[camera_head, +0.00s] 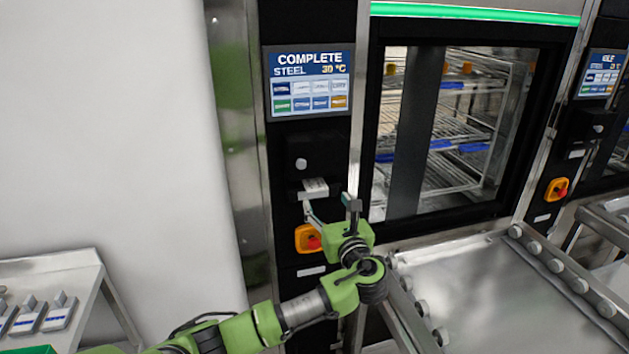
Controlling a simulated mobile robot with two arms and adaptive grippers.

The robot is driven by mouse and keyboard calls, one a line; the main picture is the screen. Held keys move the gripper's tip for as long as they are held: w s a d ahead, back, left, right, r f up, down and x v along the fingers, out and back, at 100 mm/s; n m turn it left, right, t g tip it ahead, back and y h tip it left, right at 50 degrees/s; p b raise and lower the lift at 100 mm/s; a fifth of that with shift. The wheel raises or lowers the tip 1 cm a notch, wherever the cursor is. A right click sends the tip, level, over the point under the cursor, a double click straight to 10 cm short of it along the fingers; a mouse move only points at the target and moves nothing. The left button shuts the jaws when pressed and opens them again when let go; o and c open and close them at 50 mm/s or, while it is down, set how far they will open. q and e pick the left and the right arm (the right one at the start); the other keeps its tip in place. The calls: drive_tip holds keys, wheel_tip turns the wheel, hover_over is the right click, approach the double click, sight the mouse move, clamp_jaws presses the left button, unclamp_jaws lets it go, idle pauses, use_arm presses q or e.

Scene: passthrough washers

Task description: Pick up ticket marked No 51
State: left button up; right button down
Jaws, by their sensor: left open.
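A small white ticket (316,186) sticks out of the dark printer slot on the washer's front panel (289,164), below the screen. Its print is too small to read, so I cannot tell its number. My left gripper (331,207) is open just below and in front of the ticket. One finger is to the left of the ticket's lower side and the other to the right. I cannot tell whether either finger touches it. My right gripper is not in view.
The washer screen (311,82) reads COMPLETE, STEEL, 30 °C. An orange and red switch (309,239) sits close below my gripper. A roller conveyor (480,290) juts out at right. A white table (60,275) with small devices stands at lower left.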

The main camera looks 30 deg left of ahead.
sight(312, 185)
use_arm(q)
drive_tip(key=p+x, duration=0.1)
drive_tip(key=x, duration=0.5)
drive_tip(key=shift+s+a+p, duration=0.2)
drive_tip(key=shift+p, duration=0.2)
drive_tip(key=c, duration=0.8)
